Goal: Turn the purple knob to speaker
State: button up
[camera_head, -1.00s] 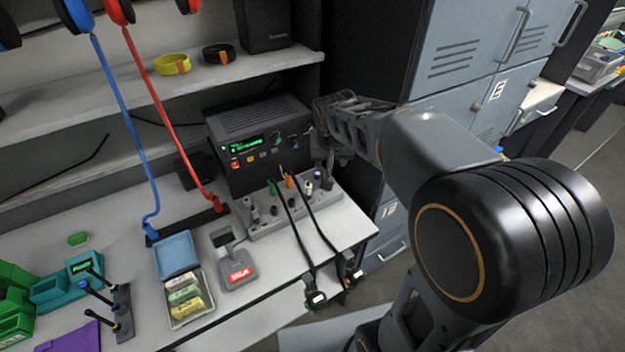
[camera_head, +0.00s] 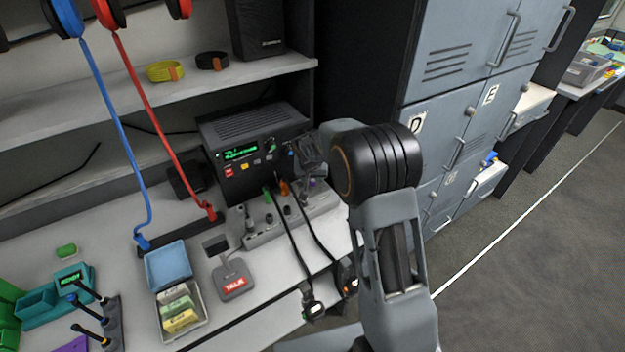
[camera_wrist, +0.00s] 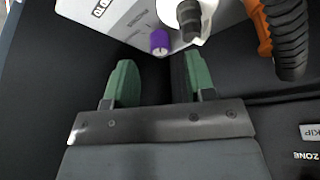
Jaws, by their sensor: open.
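The purple knob (camera_wrist: 160,41) shows in the wrist view, just ahead of the gap between my fingertips. It sits on a pale grey switch panel (camera_wrist: 127,22) with lettering cut off by the frame. My gripper (camera_wrist: 160,78) is open and empty, its two green-tipped fingers apart and not touching the knob. Which label the knob points to cannot be told. In the head view the grey panel (camera_head: 262,237) lies in front of the black radio (camera_head: 252,130), and my gripper is near its right end, partly hidden by my arm.
A white plug or knob with a dark end (camera_wrist: 188,17) and an orange and black cable plug (camera_wrist: 285,30) stand close to the right of the purple knob. Dark cables cross the bench front. Grey lockers (camera_head: 450,110) stand right of the bench.

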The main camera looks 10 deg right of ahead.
aim_at(313, 181)
jog(key=shift+x, duration=1.85)
jog(key=shift+c, duration=0.5)
jog(key=shift+s, duration=0.1)
jog(key=c, duration=0.8)
